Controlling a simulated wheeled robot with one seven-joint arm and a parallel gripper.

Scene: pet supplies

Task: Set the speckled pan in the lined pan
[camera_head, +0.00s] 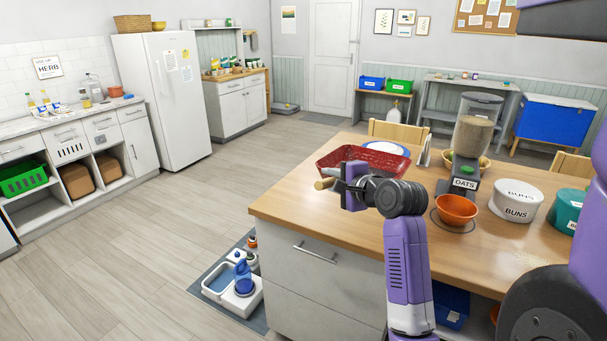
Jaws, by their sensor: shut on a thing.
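A red, light-flecked pan (340,159), which I take for the speckled pan, is at the left end of the wooden counter. My gripper (342,186) is at its near side, shut on it; the fingertips and exact contact are largely hidden by the wrist. A short wooden handle-like piece (325,184) sticks out left of the gripper. Whether the pan touches the counter is unclear. A round white and blue dish (387,147) shows partly behind the red pan. I cannot make out lining in it, nor tell for sure which thing is the lined pan.
On the wooden counter (300,207) stand an oats dispenser (473,140), an orange bowl (456,209), a white BUNS bowl (517,201) and a teal bowl (568,210). Chairs stand behind. A mat with trays and a blue bottle (242,277) lies on the floor left. The counter's front middle is clear.

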